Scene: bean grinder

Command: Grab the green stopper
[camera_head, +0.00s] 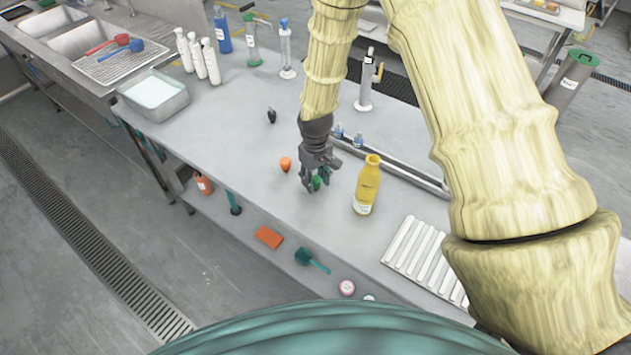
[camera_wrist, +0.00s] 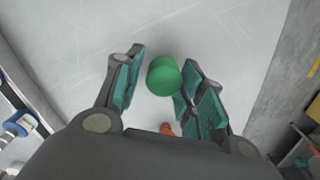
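The green stopper (camera_wrist: 163,76) lies on the steel table between the two fingers of my gripper (camera_wrist: 156,82) in the wrist view. It is close to the right finger, and a gap shows between it and the left finger. In the head view, the green stopper (camera_head: 316,183) shows at the fingertips of my gripper (camera_head: 318,182), partly hidden by them. The fingers are spread open. Whether the right finger touches the stopper, I cannot tell.
An orange stopper (camera_head: 286,164) lies left of my gripper, and a dark stopper (camera_head: 271,116) is farther back. A yellow bottle (camera_head: 367,186) stands close on the right. A white ribbed tray (camera_head: 424,258) lies at front right. The table's left middle is clear.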

